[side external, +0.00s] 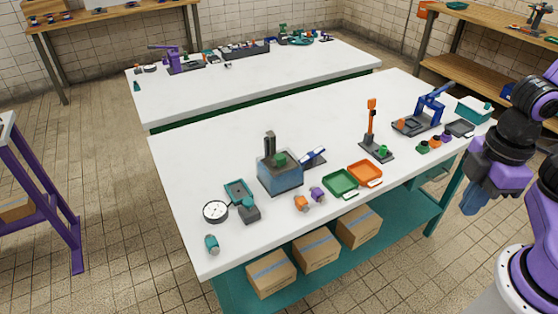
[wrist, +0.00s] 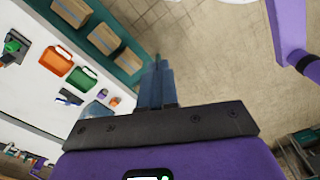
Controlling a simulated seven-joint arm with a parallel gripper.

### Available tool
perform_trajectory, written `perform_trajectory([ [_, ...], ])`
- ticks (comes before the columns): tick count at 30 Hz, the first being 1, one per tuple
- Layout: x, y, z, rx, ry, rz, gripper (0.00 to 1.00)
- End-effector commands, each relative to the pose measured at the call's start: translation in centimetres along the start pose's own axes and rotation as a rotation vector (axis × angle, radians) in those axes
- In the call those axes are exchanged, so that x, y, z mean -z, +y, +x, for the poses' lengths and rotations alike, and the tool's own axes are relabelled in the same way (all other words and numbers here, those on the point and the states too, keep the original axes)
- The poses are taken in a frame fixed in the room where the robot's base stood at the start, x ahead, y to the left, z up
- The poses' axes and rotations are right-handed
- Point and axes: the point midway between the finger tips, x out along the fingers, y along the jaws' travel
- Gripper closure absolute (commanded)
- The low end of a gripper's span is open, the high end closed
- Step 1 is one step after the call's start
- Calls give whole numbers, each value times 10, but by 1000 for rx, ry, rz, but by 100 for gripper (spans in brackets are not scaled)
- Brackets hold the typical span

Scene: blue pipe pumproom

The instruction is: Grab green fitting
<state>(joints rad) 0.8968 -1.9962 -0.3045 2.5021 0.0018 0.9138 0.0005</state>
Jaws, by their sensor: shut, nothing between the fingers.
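A small green fitting (side external: 422,147) lies on the white table at the right in the side view, in a row with an orange fitting (side external: 435,142) and a purple one (side external: 446,137). Another green piece (side external: 382,150) sits on the base of the orange-post stand; it also shows at the left edge of the wrist view (wrist: 12,46). A third green piece (side external: 280,159) is on the blue-grey machine. My gripper (side external: 468,210) is beyond the table's front edge at the right, pointing down, apart from all fittings. In the wrist view its fingers (wrist: 158,66) are together and empty, over the floor.
A green tray (side external: 340,183) and an orange tray (side external: 365,173) lie near the front edge. An orange and a purple fitting (side external: 317,194) lie left of them. A blue press (side external: 425,110) and teal bin (side external: 474,108) stand near the row. Cardboard boxes (side external: 316,248) fill the lower shelf.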

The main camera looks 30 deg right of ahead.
Motion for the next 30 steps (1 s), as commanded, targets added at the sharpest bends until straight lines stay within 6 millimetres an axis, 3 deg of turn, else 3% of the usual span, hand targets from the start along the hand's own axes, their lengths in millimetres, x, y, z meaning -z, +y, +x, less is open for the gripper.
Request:
perform_trajectory([
  [13, 0, 0, 0, 0, 0, 0, 100],
  [14, 0, 0, 0, 0, 0, 0, 94],
  [17, 0, 0, 0, 0, 0, 0, 61],
  [18, 0, 0, 0, 0, 0, 0, 57],
  [26, 1, 0, 0, 0, 0, 0, 57],
  [30, 17, 7, -5, -1, -1, -11, 57],
])
